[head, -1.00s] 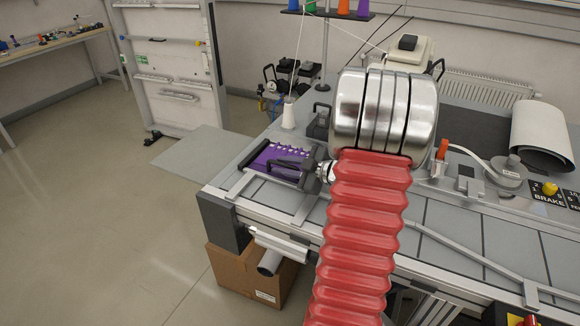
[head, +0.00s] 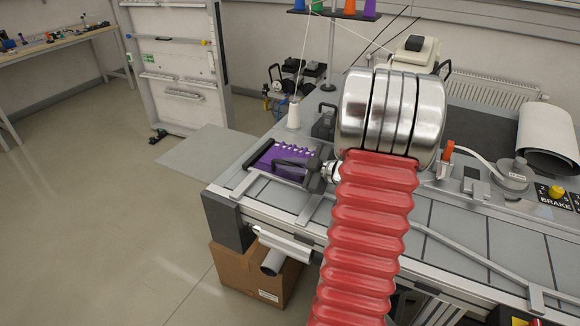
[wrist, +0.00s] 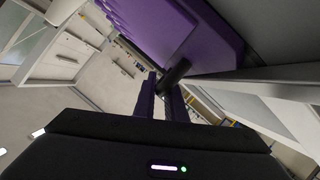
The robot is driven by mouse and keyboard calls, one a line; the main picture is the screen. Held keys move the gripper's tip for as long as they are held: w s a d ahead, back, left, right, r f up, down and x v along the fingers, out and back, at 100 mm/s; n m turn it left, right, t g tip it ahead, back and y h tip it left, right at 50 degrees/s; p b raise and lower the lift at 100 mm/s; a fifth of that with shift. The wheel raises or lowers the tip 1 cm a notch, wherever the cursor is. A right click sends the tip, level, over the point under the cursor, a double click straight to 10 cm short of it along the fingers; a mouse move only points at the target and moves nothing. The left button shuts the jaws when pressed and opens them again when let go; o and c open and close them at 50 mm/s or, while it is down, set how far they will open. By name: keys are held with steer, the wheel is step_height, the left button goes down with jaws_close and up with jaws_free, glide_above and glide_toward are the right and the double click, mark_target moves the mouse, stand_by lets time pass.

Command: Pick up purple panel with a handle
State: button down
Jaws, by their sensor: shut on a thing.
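The purple panel (head: 268,156) is at the left end of the workbench, with a row of small pale parts along its far side. In the wrist view the panel (wrist: 185,28) fills the upper middle. Its dark handle (wrist: 176,76) lies between the fingertips. My gripper (head: 312,174) reaches in from the right and is shut on the handle; the fingers (wrist: 162,92) also show in the wrist view. Whether the panel is clear of the bench surface is hard to tell. My red bellows arm hides part of the bench.
A white cone spool (head: 293,117) stands behind the panel, below colored spools (head: 333,13) on a rack. A metal rail (head: 312,208) runs near the bench edge. A cardboard box (head: 245,270) is below. The floor at left is open.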

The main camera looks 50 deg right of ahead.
step_height(320, 180, up, 10)
steer(key=shift+f, duration=0.1)
stand_by(0.4)
